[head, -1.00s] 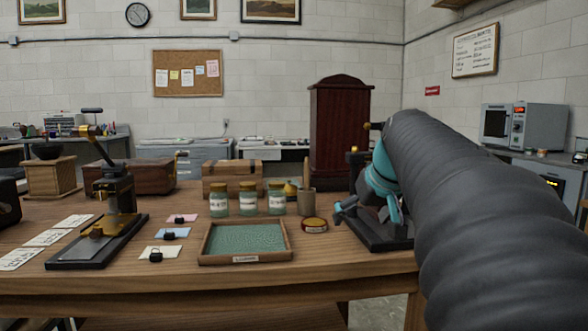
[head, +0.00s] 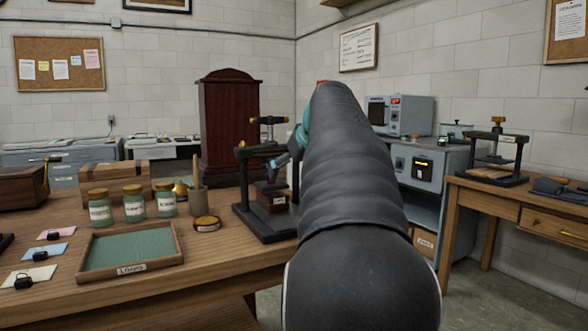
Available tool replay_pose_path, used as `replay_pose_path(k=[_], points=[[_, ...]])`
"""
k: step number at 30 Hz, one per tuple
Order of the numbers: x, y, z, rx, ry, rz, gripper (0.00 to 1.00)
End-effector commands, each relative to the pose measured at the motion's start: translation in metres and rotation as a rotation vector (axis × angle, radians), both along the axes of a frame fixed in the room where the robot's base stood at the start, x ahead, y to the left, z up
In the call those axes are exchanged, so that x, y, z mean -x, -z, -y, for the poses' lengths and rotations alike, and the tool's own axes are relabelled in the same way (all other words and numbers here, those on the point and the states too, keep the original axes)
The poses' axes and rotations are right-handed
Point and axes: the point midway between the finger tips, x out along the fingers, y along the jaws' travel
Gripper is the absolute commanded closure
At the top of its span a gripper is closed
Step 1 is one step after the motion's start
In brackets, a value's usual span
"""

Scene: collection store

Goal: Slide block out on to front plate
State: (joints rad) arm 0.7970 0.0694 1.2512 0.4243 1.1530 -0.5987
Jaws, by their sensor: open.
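A small black press (head: 262,222) with brass fittings stands at the right end of the wooden table. A dark reddish-brown block (head: 271,198) with a small pale label sits inside its frame, low down. The press's black base plate reaches out in front of the block. My gripper (head: 281,163) has teal and grey parts and is beside the upper right of the press frame, above the block. It is open, and no held thing shows. My dark arm hides most of it and the press's right side. I cannot tell whether it touches the press.
Another press (head: 497,155) stands on a side table at right. Grey cabinets with an instrument (head: 401,115) are behind my arm.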

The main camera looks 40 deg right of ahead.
Motion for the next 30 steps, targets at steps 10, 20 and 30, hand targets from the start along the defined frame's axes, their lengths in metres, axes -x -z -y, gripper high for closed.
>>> replay_pose_path(k=[10,20,30], points=[[-0.04,0.043,0.009,-0.002,-0.001,-0.004,0.08],[-0.074,0.077,0.017,-0.001,-0.002,-0.003,0.08],[-0.085,0.088,0.02,0.0,-0.001,-0.001,0.08]])
